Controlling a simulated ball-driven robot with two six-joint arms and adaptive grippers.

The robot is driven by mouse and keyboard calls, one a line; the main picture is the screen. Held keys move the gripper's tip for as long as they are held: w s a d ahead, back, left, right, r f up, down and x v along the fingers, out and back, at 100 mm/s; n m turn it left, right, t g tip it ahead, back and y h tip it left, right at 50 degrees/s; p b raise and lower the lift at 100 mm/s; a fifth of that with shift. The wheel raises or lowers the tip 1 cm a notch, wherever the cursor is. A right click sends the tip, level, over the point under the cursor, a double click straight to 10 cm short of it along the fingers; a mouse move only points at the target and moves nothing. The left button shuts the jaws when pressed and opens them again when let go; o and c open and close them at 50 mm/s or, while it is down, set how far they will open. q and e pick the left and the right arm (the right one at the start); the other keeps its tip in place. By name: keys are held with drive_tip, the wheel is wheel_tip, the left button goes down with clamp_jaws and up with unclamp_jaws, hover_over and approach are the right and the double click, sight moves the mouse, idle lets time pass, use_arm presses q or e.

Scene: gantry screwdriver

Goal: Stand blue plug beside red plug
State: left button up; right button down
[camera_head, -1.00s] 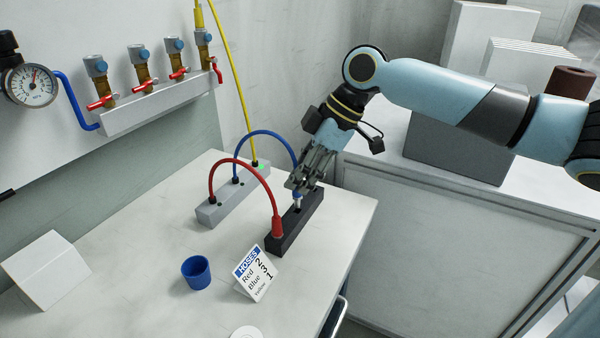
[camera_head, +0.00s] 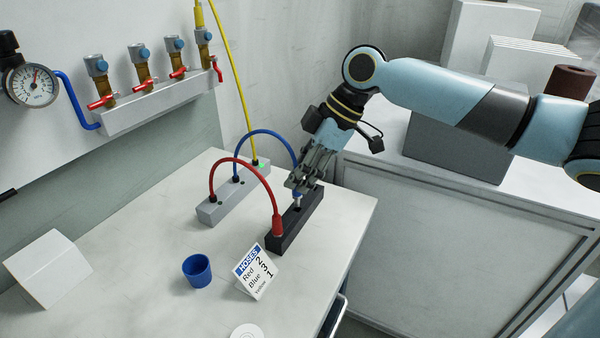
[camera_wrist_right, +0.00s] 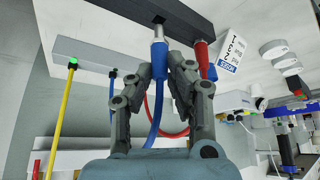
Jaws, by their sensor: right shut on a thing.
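The blue plug (camera_wrist_right: 159,62), with a silver tip, is on the end of a blue hose. My right gripper (camera_head: 302,183) is shut on it, and it also shows in the right wrist view (camera_wrist_right: 168,72). The plug hangs upright over the black block (camera_head: 284,240), its tip at or just above a hole; I cannot tell if it is in. The red plug (camera_head: 277,227) stands upright in the near end of the same block, beside the blue one. My left gripper is not in view.
A grey block (camera_head: 220,207) holds the other hose ends, the yellow one by a green light. A label card (camera_head: 257,274) and a blue cup (camera_head: 197,271) stand in front. A valve manifold (camera_head: 160,105) hangs on the wall.

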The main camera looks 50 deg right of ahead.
drive_tip(key=shift+f, duration=0.25)
drive_tip(key=shift+f+b, duration=0.9)
drive_tip(key=shift+f, duration=0.5)
drive_tip(key=c, duration=1.2)
unclamp_jaws()
drive_tip(key=shift+o, duration=0.2)
drive_tip(key=shift+d+r, duration=0.1)
drive_tip(key=shift+r, duration=0.1)
drive_tip(key=v, duration=0.7)
